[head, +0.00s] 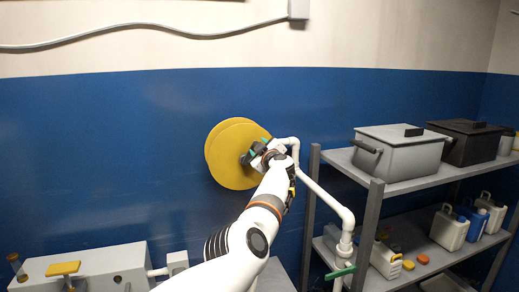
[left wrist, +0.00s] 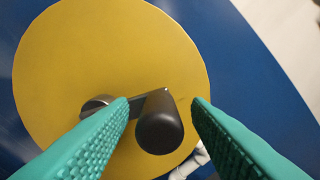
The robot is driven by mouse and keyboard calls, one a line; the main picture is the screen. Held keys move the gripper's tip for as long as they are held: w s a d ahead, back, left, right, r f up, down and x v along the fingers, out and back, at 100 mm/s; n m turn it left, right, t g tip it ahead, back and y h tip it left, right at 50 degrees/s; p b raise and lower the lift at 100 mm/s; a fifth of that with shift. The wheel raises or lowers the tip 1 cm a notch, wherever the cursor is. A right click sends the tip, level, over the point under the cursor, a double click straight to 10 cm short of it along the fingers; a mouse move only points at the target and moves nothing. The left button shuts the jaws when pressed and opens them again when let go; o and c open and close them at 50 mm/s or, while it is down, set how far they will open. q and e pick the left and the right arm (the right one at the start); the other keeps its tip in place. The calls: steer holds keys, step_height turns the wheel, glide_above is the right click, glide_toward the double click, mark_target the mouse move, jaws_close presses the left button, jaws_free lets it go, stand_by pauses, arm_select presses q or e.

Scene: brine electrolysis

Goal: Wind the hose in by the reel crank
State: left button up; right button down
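The yellow hose reel (head: 226,150) is mounted on the blue wall, its round disc facing me. In the left wrist view the disc (left wrist: 75,55) fills much of the picture. A grey crank arm (left wrist: 137,103) runs from the hub (left wrist: 96,105) to a dark cylindrical crank handle (left wrist: 160,125). My left gripper (head: 254,151) is at the right side of the reel. Its green fingers (left wrist: 160,112) are open, one on each side of the handle, with visible gaps. In the head view my gripper hides the crank. I cannot make out any hose. My right gripper is not in view.
A white pipe (head: 325,198) runs down close to the right of my left arm. A grey shelf rack (head: 373,215) with bins and jugs stands at right. A grey box (head: 110,268) with a yellow handle is at lower left. The wall left of the reel is clear.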

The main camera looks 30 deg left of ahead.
arm_select(q)
steer(key=shift+d, duration=0.2)
steer(key=b+v, duration=0.4)
steer(key=v, duration=0.7)
steer(key=shift+s, duration=0.3)
steer(key=shift+d, duration=0.3)
steer(key=shift+a, duration=0.1)
stand_by(0.3)
